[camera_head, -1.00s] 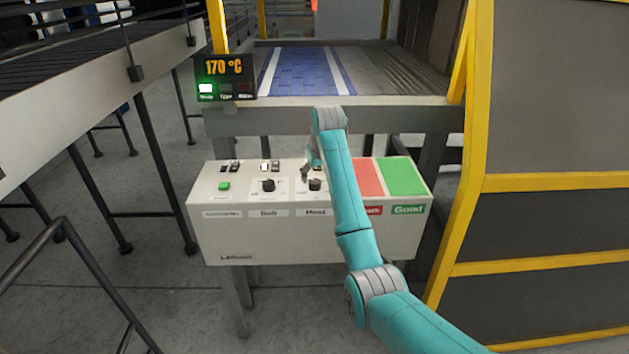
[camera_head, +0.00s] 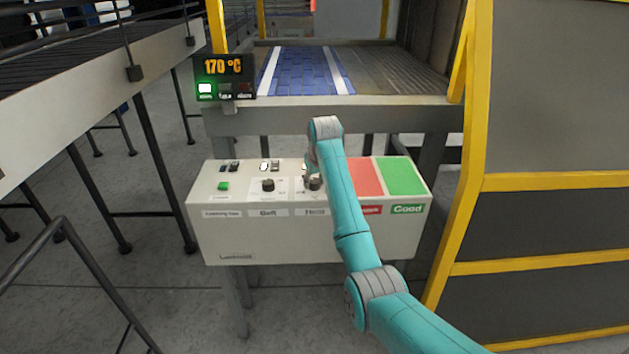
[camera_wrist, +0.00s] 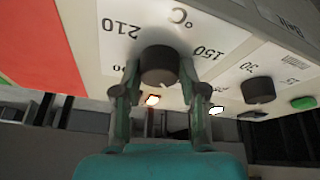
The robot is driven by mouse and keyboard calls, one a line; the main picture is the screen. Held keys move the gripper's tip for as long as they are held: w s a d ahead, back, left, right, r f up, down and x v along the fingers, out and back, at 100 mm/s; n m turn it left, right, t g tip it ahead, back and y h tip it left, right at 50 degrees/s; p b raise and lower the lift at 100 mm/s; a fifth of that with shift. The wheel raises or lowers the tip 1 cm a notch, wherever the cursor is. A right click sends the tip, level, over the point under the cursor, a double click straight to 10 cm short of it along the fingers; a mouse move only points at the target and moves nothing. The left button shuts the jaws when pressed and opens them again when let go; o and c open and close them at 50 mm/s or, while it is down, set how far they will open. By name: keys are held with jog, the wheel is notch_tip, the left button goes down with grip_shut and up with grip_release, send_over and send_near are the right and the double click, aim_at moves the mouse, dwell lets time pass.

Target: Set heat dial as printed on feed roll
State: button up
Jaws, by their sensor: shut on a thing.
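The heat dial (camera_wrist: 159,66) is a dark round knob on the pale control box (camera_head: 290,240). In the wrist view its scale shows "210", "150" and "°C", and another number is partly hidden by a finger. My gripper (camera_wrist: 158,85) has one finger on each side of the knob and is shut on it. In the head view the heat dial (camera_head: 315,184) is partly covered by my gripper (camera_head: 309,179). A display (camera_head: 225,77) above the box reads 170 °C with a green light lit. No feed roll print is readable in these frames.
A second dark knob (camera_head: 268,185), labelled Belt, sits left of the heat dial. A green button (camera_head: 223,186) lies further left. Red (camera_head: 367,177) and green (camera_head: 401,176) panels lie to the right. A conveyor (camera_head: 300,72) runs behind, and a yellow-framed guard (camera_head: 470,160) stands at right.

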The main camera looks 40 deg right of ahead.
jog(key=shift+m, duration=0.4)
jog(key=m, duration=0.2)
jog(key=m+g+h, duration=0.1)
jog(key=m, duration=0.1)
jog(key=shift+w+a+h, duration=0.1)
jog(key=shift+a+h, duration=0.05)
jog(key=shift+h, duration=0.15)
jog(key=m+g, duration=0.1)
jog(key=m, duration=0.2)
jog(key=shift+w+m+h, duration=0.1)
jog(key=shift+m+h, duration=0.2)
jog(key=shift+h, duration=0.1)
jog(key=m+g, duration=0.2)
jog(key=m, duration=0.2)
jog(key=shift+h, duration=0.3)
jog(key=shift+w+m+g, duration=0.1)
jog(key=shift+m+g, duration=0.5)
jog(key=shift+m, duration=1)
jog(key=o, duration=1.1)
jog(key=shift+o, duration=0.2)
